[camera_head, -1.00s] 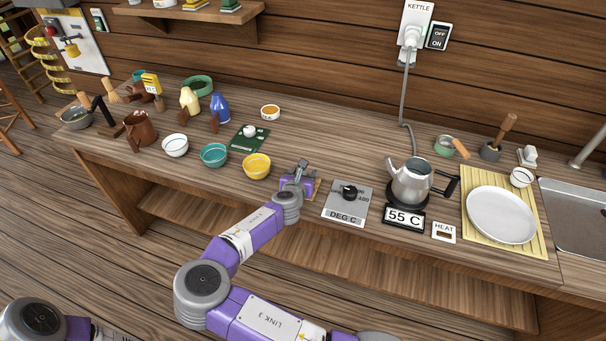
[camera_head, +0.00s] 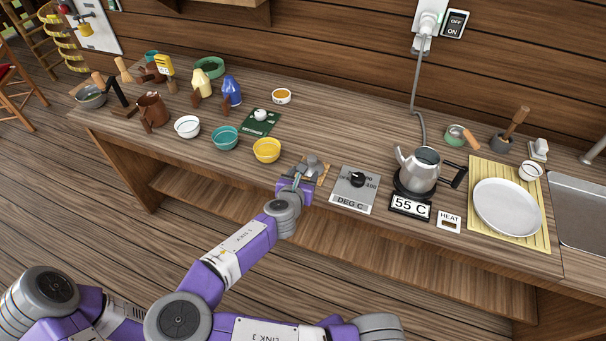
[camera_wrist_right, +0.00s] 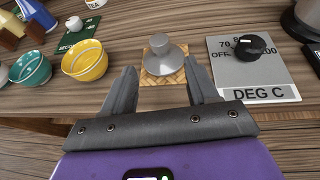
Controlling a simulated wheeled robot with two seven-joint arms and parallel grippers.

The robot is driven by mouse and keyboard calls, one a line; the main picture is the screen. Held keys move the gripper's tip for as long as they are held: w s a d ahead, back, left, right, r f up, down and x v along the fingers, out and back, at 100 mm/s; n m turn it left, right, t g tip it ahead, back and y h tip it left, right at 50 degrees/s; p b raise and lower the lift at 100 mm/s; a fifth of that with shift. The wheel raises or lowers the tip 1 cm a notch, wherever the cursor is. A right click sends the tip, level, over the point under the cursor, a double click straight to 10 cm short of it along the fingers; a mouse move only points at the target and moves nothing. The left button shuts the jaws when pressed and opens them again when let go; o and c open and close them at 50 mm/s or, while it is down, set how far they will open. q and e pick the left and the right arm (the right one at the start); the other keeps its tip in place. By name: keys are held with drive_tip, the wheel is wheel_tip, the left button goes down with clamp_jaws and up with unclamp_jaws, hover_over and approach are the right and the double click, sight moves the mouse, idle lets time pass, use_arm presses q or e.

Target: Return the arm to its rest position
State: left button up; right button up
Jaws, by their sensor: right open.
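My right gripper (camera_head: 303,174) is at the front part of the bench, between the yellow bowl and the DEG C dial panel. In the right wrist view its two fingers (camera_wrist_right: 161,88) are spread apart with nothing between their tips.
The yellow bowl (camera_head: 267,150) stands left of the gripper and the DEG C panel (camera_head: 352,190) right of it. Farther right are the kettle (camera_head: 420,172), a 55 C display (camera_head: 410,207) and a white plate (camera_head: 507,207). Open floor lies before the bench.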

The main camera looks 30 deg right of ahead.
idle(0.5)
drive_tip(key=a+f+m+g+y, duration=0.15)
drive_tip(key=a+f, duration=0.35)
drive_tip(key=f, duration=0.6)
drive_tip(key=s+f+m+g+y, duration=0.6)
drive_tip(key=s+f+m, duration=0.7)
drive_tip(key=s+f, duration=0.55)
drive_tip(key=s+a+r+m+g+y, duration=0.1)
drive_tip(key=s+a+r+m+y, duration=0.1)
drive_tip(key=a+m, duration=0.4)
drive_tip(key=s+a+r+m+y, duration=0.1)
drive_tip(key=a+m+y, duration=0.3)
drive_tip(key=m, duration=0.5)
drive_tip(key=s+a, duration=0.1)
drive_tip(key=a, duration=0.1)
drive_tip(key=shift+s+a+r+g, duration=0.15)
drive_tip(key=shift+a+r+g, duration=0.2)
